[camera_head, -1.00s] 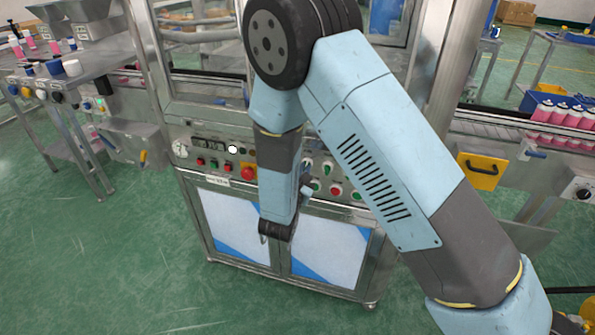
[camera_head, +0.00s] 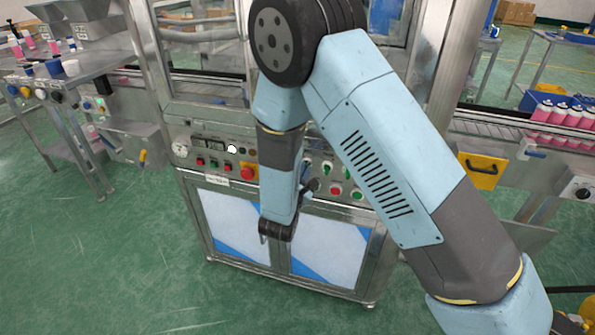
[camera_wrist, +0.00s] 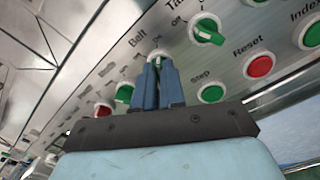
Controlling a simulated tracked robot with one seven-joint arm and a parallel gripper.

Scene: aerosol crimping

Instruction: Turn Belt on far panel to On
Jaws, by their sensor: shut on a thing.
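The Belt knob (camera_wrist: 158,53) is on the metal control panel, just right of the printed "Belt" label in the wrist view. My gripper (camera_wrist: 158,66) is shut on this knob, with its two blue fingers on either side. Only the knob's pale upper edge shows; its grip and pointer are hidden, so I cannot tell its setting. In the head view my gripper (camera_head: 308,186) is at the control panel (camera_head: 215,148), partly hidden behind my arm, and the knob cannot be made out.
A green rotary knob (camera_wrist: 207,29) sits right of the gripped one. Close by are a green Step button (camera_wrist: 210,93), a red Reset button (camera_wrist: 260,67) and a green Index button (camera_wrist: 310,35). A red emergency button (camera_head: 247,173) is farther left on the panel.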

